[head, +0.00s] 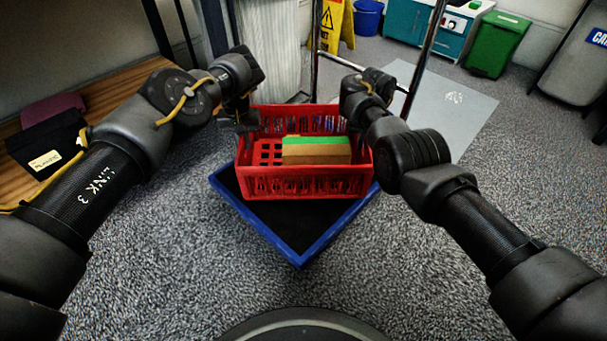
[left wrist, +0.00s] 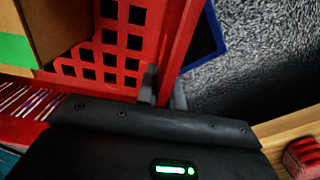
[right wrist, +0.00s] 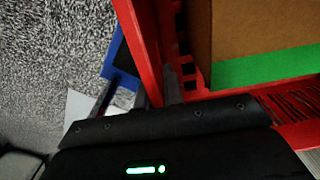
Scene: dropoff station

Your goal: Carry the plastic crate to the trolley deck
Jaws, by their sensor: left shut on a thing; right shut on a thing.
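The red plastic crate (head: 310,186) is in the middle of the head view, with a brown box with a green stripe (head: 316,157) inside it. The crate is over the trolley deck (head: 297,232), a dark platform with a blue rim; I cannot tell whether it touches the deck. My left gripper (head: 243,128) is shut on the crate's left wall, and the wall (left wrist: 180,45) shows between its fingers in the left wrist view. My right gripper (head: 357,108) is shut on the right wall, which also shows in the right wrist view (right wrist: 143,45).
A wooden bench (head: 110,88) with a dark box (head: 45,143) runs along the left. Metal trolley rails (head: 424,55) rise behind the crate. A yellow wet-floor sign (head: 336,25), a blue bucket (head: 368,16) and a green bin (head: 497,45) stand further back. The grey carpet in front is clear.

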